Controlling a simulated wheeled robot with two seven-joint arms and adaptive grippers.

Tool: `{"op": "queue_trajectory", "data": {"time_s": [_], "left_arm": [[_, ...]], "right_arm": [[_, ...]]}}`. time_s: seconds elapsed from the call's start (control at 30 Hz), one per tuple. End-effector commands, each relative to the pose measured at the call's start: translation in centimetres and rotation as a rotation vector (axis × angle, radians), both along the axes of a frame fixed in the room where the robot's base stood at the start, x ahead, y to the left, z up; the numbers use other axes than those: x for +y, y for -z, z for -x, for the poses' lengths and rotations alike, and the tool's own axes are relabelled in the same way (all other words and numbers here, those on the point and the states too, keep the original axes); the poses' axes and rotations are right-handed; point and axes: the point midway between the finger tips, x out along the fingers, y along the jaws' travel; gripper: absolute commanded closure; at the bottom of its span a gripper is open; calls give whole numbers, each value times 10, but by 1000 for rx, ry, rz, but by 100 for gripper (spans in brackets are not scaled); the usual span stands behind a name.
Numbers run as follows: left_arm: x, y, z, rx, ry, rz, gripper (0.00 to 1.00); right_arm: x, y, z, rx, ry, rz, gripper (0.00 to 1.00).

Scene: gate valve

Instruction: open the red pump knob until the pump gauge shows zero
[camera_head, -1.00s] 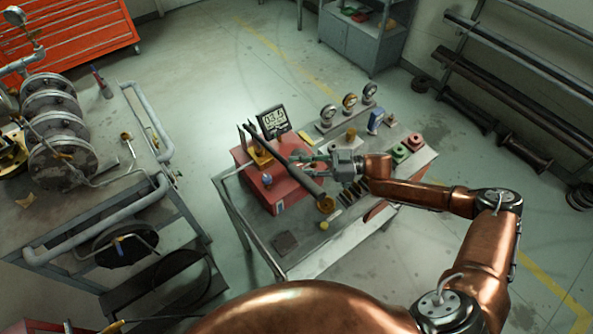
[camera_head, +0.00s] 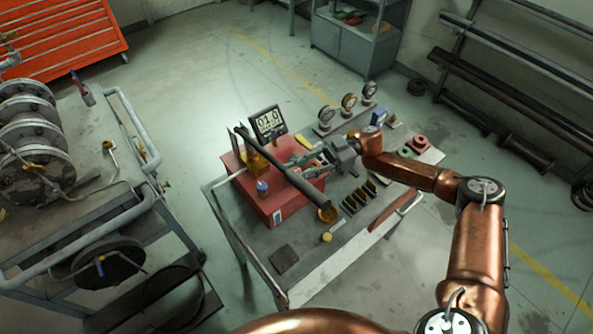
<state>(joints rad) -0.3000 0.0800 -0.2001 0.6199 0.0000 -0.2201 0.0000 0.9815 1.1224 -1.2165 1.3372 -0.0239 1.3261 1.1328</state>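The red pump (camera_head: 290,205) sits on the grey workbench (camera_head: 330,272), with a long dark handle (camera_head: 290,182) running across its top. The digital pump gauge (camera_head: 268,122) stands behind it; its reading is small, about 01.0, and the digits are hard to read. My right gripper (camera_head: 305,159) comes in from the right, with its fingers at the pump's right side, behind the handle. A small reddish part (camera_head: 313,171) shows by the fingers and may be the red knob, mostly hidden. I cannot tell whether the fingers grip it. My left gripper is not in view.
Several dial gauges (camera_head: 348,101) stand at the bench's back. Dark small parts (camera_head: 358,196) and a yellow cap (camera_head: 326,237) lie near the front. A pipe-railed cart (camera_head: 120,215) stands left, with floor between.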

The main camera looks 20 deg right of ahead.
Motion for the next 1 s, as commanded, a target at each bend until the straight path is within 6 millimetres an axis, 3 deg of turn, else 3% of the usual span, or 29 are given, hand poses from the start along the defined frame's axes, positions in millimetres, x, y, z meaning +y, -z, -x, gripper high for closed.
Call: {"op": "queue_trajectory", "data": {"time_s": [0.23, 0.27, 0.5, 0.83, 1.0], "left_arm": [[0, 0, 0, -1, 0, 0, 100], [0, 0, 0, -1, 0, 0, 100], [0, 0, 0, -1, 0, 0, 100], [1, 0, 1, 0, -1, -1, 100], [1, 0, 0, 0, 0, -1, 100]], "right_arm": [[1, -1, 0, -2, 1, -2, 99], [1, -1, 0, -2, 1, -2, 72], [0, -1, 0, -2, 2, -2, 56], [-3, -1, -1, -1, 3, -1, 56], [-25, 0, -5, -1, 7, 1, 56]]}}
